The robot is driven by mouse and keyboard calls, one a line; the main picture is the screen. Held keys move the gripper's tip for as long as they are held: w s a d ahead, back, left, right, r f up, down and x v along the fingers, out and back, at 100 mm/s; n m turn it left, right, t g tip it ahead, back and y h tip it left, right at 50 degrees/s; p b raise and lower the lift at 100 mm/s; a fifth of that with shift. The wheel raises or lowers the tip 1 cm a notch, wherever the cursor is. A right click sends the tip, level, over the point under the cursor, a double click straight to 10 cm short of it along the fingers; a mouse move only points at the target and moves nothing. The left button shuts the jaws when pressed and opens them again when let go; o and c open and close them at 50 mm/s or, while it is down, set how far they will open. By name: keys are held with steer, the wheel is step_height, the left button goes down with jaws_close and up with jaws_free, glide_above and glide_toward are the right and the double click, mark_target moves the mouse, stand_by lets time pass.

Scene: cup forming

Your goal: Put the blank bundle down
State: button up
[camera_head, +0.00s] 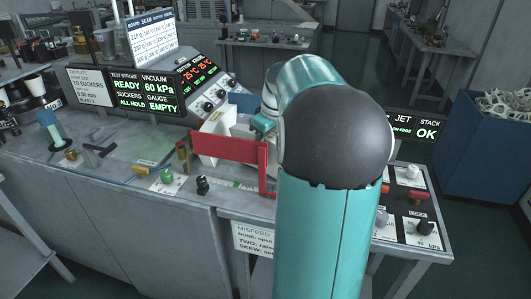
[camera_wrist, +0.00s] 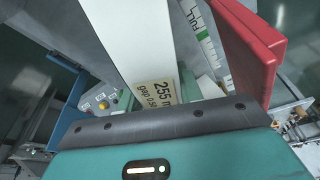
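A tall white slab (camera_wrist: 135,45) rises in front of my gripper in the wrist view, with a label reading "255 m" and "gap 0.50" at its lower end. It may be the blank bundle, but I cannot tell for sure. A white piece (camera_head: 218,122) also shows behind the red bracket in the head view. My gripper (camera_head: 263,125) is mostly hidden behind my own arm, beside that white piece. In the wrist view its dark-edged teal body fills the bottom, and its fingertips and any grip are not clear.
A red bracket (camera_head: 230,148) stands at the bench front, close to my gripper; it also shows in the wrist view (camera_wrist: 240,50). A console (camera_head: 125,92) reads "READY" and "EMPTY". Knobs (camera_head: 412,172) line the right panel. A blue bin (camera_head: 485,150) stands at right.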

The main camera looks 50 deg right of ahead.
jaws_close()
steer(key=shift+r, duration=0.1)
steer(key=shift+r, duration=0.1)
